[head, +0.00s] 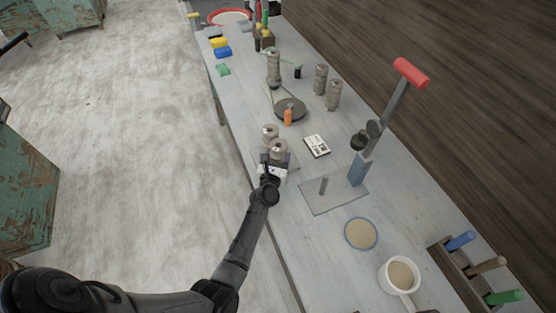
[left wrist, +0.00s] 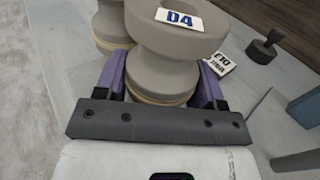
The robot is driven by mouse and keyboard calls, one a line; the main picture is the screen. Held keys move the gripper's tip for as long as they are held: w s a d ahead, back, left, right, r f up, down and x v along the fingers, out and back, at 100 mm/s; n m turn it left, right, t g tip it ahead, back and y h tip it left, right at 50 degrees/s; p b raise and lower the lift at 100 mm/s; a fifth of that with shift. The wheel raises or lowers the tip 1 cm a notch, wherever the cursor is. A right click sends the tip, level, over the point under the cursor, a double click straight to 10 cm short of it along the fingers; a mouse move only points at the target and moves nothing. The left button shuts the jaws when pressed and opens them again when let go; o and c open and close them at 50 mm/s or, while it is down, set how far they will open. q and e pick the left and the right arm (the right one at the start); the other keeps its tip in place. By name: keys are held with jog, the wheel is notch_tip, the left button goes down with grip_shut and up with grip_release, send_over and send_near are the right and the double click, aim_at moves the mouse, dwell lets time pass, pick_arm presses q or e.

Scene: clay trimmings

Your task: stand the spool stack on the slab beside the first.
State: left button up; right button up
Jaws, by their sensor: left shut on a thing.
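A beige-grey spool stack with a "D4" label (left wrist: 165,50) stands between the purple fingers of my left gripper (left wrist: 165,88), which is shut on its lower part. The held stack (head: 279,147) also shows at the end of my left arm in the head view. The first stack (head: 269,131) stands just behind it, and part of it (left wrist: 108,25) shows at the upper left of the wrist view. The grey slab (head: 294,163) lies under and around them, mostly hidden. I cannot tell whether the held stack touches the slab. My right gripper is not in view.
A red-handled lever press (head: 357,168) stands to the right. A sand dish (head: 361,234) and a mug (head: 391,283) are nearer. The bench's left edge is close.

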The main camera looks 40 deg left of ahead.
pick_arm(q)
jog(key=shift+w+r, duration=0.1)
jog(key=shift+f, duration=0.25)
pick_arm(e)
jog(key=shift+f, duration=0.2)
pick_arm(q)
jog(key=o, duration=1.2)
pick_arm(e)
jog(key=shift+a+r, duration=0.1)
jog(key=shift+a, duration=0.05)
